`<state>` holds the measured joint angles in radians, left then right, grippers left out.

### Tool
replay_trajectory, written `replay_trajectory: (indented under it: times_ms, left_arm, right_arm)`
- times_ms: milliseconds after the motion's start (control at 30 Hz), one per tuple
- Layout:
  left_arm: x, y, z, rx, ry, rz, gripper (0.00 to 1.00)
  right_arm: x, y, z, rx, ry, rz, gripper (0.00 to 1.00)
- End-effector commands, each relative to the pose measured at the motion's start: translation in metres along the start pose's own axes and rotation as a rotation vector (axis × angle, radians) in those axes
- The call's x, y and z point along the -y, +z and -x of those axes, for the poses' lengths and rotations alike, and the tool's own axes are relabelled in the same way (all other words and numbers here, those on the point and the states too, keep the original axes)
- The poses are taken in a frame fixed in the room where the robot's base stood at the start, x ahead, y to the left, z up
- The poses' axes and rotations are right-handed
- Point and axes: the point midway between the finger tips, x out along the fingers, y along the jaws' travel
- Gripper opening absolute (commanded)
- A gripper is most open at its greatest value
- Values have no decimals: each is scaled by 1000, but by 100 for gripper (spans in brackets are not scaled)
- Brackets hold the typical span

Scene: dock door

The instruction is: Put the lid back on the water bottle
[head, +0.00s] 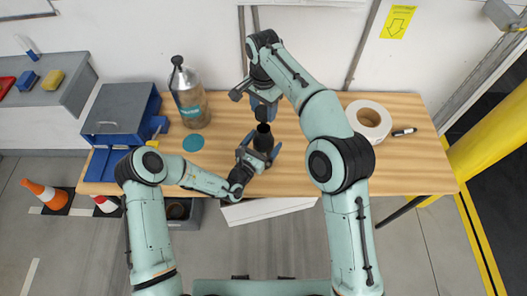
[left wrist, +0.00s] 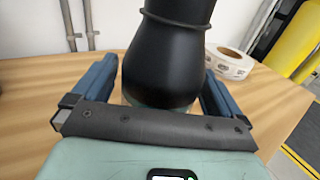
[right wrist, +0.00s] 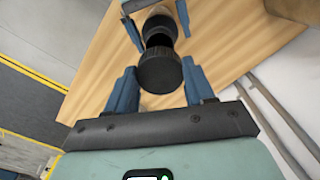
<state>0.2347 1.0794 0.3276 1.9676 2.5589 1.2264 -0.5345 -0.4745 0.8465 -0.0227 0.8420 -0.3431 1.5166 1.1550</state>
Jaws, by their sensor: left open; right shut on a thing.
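The black water bottle (head: 263,138) stands upright on the wooden table near its front edge. It also shows large in the left wrist view (left wrist: 165,60). My left gripper (head: 258,160) is open, with its blue fingers on either side of the bottle's body. My right gripper (head: 263,100) is shut on the dark ridged lid (right wrist: 160,72) and holds it just above the bottle's top. In the right wrist view the bottle's neck (right wrist: 160,30) shows beyond the lid, which partly covers it. I cannot tell whether lid and bottle touch.
A large labelled bottle (head: 191,98), a teal disc (head: 193,142) and a blue open box (head: 122,112) are on the table's left part. A tape roll (head: 370,116) and a marker (head: 404,132) lie on the right. The table (head: 410,170) is bare at front right.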

Motion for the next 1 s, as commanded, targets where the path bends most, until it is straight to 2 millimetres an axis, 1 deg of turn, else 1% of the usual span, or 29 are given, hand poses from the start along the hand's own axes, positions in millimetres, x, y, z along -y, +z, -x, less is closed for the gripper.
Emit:
replay_trajectory:
  times_ms: [100,133,167,200,267,300,333,367,467,733,833,1000]
  left_arm:
    - [0,0,0,0,0,0,100]
    - [0,0,0,0,0,0,97]
    - [0,0,0,0,0,0,87]
    - [0,0,0,0,0,0,74]
    - [0,0,0,1,0,0,54]
    - [0,0,0,0,0,0,41]
    - [0,0,0,1,0,0,32]
    - [0,0,0,1,0,0,26]
    - [0,0,0,1,0,0,26]
    - [0,0,0,1,0,0,26]
    - [0,0,0,1,0,0,26]
    - [0,0,0,1,0,0,26]
  right_arm:
    - [0,0,0,0,0,0,25]
    - [0,0,0,0,0,0,25]
    - [0,0,0,0,0,0,25]
    - [0,0,0,0,0,0,25]
    - [0,0,0,0,0,0,25]
    - [0,0,0,0,0,0,25]
    - [0,0,0,0,0,0,25]
    - [0,0,0,0,0,0,25]
    - [0,0,-4,0,1,0,25]
    - [0,1,-43,1,4,0,25]
    - [0,1,-50,0,2,-1,25]
    - [0,0,-50,0,1,-1,25]
